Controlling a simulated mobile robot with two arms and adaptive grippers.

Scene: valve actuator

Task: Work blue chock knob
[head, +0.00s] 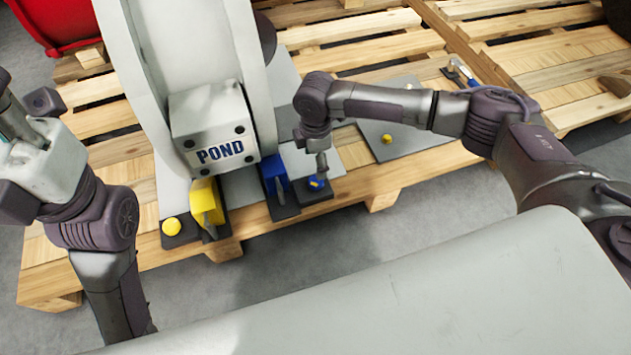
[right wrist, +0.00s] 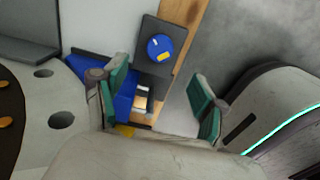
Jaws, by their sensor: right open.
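The blue chock knob (head: 316,183) is a round blue knob with a small yellow mark. It sits on a dark plate at the pallet's front edge, right of the blue chock (head: 277,172). In the right wrist view the knob (right wrist: 160,47) shows whole, beyond my fingertips. My right gripper (head: 321,163) points down just above the knob in the head view. In the right wrist view its teal-padded fingers (right wrist: 158,92) are apart, with nothing held between them. My left gripper (head: 22,125) is at the left edge, partly cut off; its fingers are unclear.
A yellow chock (head: 207,203) and a yellow knob (head: 171,227) sit left of the blue chock. A white POND box (head: 213,130) stands behind them. Another yellow knob (head: 387,139) is on a grey plate to the right. Grey floor (head: 290,245) lies before the wooden pallet.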

